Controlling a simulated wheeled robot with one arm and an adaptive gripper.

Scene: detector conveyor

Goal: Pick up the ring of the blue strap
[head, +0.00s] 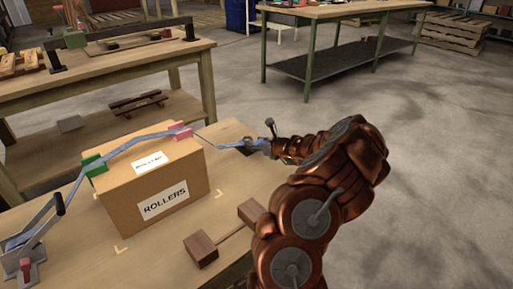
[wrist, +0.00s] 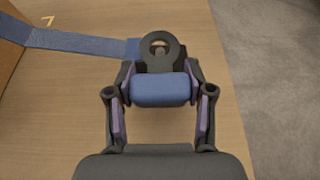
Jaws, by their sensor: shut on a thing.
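The blue strap (head: 135,142) runs from a lever buckle (head: 32,228) at the left, over the cardboard box (head: 150,205), and out to the right toward my gripper (head: 258,146). In the wrist view the flat strap (wrist: 85,44) comes in from the left to the ring (wrist: 160,46), a dark eye with a hole and a blue padded grip. My gripper (wrist: 163,92) is shut on this blue grip, with one finger at each end of it. The ring is small and partly hidden by my gripper in the head view.
Green (head: 94,168) and pink (head: 181,133) corner pieces sit under the strap on the box's top edges. A wooden block piece (head: 201,250) lies in front on the table (head: 135,270). A second bench (head: 190,55) stands behind. Grey floor lies open to the right.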

